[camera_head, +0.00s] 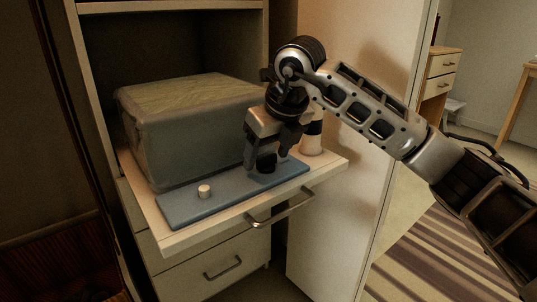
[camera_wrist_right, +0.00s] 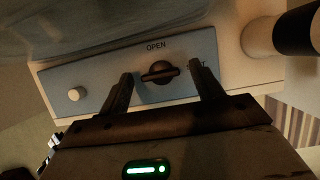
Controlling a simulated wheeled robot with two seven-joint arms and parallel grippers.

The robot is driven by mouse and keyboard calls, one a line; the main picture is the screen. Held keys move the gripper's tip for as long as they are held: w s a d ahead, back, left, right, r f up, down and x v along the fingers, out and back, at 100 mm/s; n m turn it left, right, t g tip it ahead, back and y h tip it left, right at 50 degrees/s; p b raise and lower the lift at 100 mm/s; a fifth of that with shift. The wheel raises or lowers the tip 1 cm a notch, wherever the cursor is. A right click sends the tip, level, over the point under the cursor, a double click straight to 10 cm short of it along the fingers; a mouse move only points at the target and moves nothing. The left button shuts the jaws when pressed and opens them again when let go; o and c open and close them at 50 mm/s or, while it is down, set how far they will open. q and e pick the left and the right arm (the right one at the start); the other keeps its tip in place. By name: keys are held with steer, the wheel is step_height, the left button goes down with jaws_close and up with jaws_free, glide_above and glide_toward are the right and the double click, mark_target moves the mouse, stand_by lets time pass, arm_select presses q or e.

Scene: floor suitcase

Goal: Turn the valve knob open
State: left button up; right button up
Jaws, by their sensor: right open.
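The valve knob (camera_wrist_right: 160,72) is a dark round knob with a bar grip, mounted on a blue-grey panel (camera_wrist_right: 60,82). In the right wrist view, its bar lies roughly crosswise, and the word OPEN is printed above it. My right gripper (camera_wrist_right: 163,77) is open, with one finger on each side of the knob and gaps showing between. In the head view, my right gripper (camera_head: 266,160) points down over the right part of the panel (camera_head: 230,195) and mostly hides the knob. A second label is partly covered by the right finger. My left gripper is not in view.
A small pale round button (camera_head: 204,191) sits on the panel's left part. A large wrapped box (camera_head: 190,130) stands behind the panel on the pulled-out shelf (camera_head: 180,237). A white and black cylinder (camera_head: 312,140) stands close to the right of my gripper.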

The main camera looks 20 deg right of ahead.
steer(key=c, duration=1)
